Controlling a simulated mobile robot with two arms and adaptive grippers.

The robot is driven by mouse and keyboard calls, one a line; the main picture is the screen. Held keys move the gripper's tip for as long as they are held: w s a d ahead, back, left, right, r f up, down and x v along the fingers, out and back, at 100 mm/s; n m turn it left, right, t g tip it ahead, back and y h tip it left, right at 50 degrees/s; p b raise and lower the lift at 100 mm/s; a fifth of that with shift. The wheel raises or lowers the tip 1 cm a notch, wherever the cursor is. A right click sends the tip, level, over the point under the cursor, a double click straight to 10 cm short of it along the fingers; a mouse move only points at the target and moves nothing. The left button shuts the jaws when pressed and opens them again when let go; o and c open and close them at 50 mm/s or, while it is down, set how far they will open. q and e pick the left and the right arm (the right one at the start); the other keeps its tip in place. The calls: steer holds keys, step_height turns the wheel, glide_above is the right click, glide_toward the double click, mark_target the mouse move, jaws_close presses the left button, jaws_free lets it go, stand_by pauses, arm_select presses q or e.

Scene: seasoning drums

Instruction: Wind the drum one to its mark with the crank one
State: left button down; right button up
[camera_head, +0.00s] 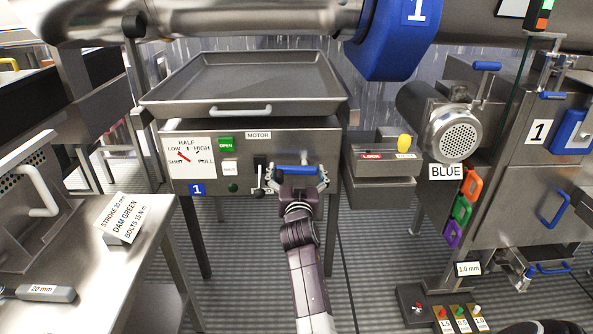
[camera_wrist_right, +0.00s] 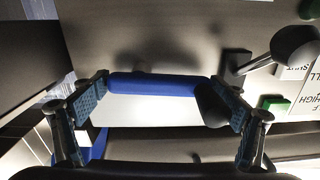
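A steel cylinder (camera_head: 250,17) with a blue end marked 1 (camera_head: 385,45) crosses the top of the head view; it appears to be drum one. Below it, a motor panel (camera_head: 245,180) has a blue tag 1. A blue bar handle (camera_head: 297,170) is on the panel's right part; I cannot tell whether it is crank one. My right gripper (camera_head: 298,182) is in front of this handle, fingers spread. In the right wrist view the blue bar (camera_wrist_right: 160,86) lies lengthwise between the open fingers (camera_wrist_right: 165,105), with no clear grip. My left gripper is not in view.
A dial plate (camera_head: 190,158) with a red pointer, a green OPEN button (camera_head: 226,144) and a black lever (camera_head: 259,175) are left of my gripper. A steel tray (camera_head: 245,80) sits above. A BLUE-labelled machine (camera_head: 458,130) stands right; a bench (camera_head: 110,255) stands left.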

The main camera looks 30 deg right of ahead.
mark_target(296, 131)
steer(key=shift+o, duration=0.6)
step_height(296, 131, up, 10)
steer(key=shift+r, duration=0.1)
stand_by(0.4)
